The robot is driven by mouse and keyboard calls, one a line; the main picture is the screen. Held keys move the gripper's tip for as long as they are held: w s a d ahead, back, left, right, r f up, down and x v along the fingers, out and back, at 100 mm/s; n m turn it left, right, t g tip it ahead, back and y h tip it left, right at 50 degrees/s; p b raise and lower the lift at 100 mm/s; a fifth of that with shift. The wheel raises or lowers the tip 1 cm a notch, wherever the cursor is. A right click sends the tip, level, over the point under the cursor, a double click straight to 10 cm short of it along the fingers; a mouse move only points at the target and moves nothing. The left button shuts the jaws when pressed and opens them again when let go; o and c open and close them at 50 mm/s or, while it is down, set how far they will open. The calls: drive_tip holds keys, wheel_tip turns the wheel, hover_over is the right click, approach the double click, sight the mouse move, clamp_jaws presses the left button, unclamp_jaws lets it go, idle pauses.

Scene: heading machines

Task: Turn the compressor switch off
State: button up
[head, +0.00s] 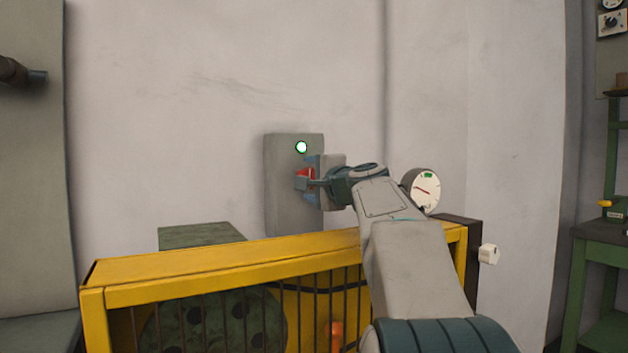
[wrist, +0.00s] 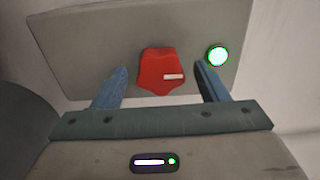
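The compressor switch is a red knob (wrist: 163,71) with a white mark, on a grey switch box (head: 285,185) fixed to the wall. A green lamp (head: 301,147) glows on the box above the knob; it also shows in the wrist view (wrist: 217,55). My gripper (head: 307,180) is in front of the box, with the red knob partly hidden behind it in the head view. In the wrist view my gripper (wrist: 165,88) is open, one blue finger on each side of the knob, with a visible gap on both sides. I cannot tell how far the fingertips are from the box face.
A yellow guard frame (head: 215,262) with dark bars stands below the box, under my arm. A round gauge (head: 423,189) is just right of my arm. A green bench (head: 600,238) stands at the far right. The wall around the box is clear.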

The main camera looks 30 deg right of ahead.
drive_tip(key=shift+s, duration=0.1)
drive_tip(key=s, duration=1.3)
drive_tip(key=shift+s+d, duration=0.25)
drive_tip(key=shift+s, duration=0.1)
